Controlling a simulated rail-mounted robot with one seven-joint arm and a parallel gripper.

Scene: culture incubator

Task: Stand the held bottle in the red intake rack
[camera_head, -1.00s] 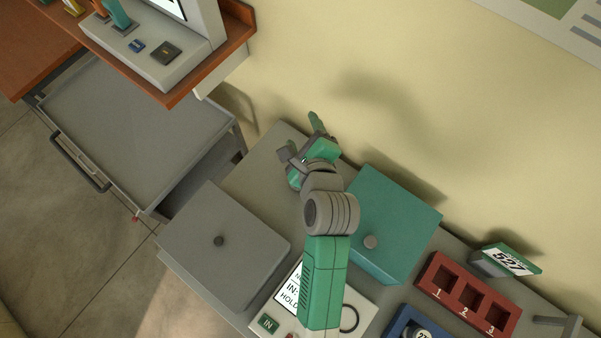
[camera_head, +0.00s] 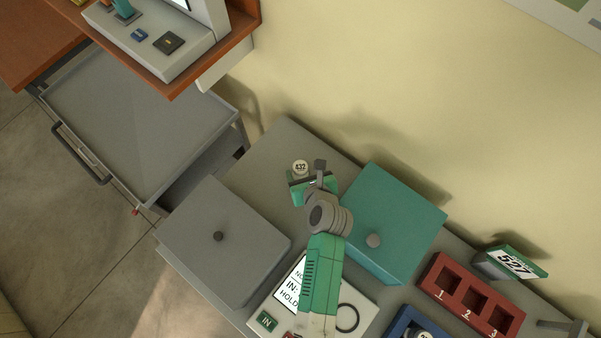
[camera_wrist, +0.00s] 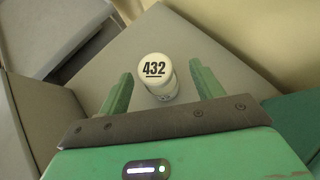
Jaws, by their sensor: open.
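A white-capped bottle marked 432 (camera_head: 300,167) stands upright on the grey bench top, behind the grey and teal boxes. It also shows in the wrist view (camera_wrist: 155,75), between and just beyond the fingertips. My gripper (camera_head: 307,182) is open at the bottle; its two green fingers (camera_wrist: 155,85) are spread on either side and I see no grip on it. The red intake rack (camera_head: 469,297) is at the lower right, with slots marked 1, 2 and 3 that look empty.
A teal box (camera_head: 398,215) and a grey box (camera_head: 215,240) with knobs flank my arm. A blue rack (camera_head: 402,325) holds a bottle at the bottom edge. A sign marked 527 (camera_head: 513,263) stands behind the red rack. A grey cart (camera_head: 140,120) stands left.

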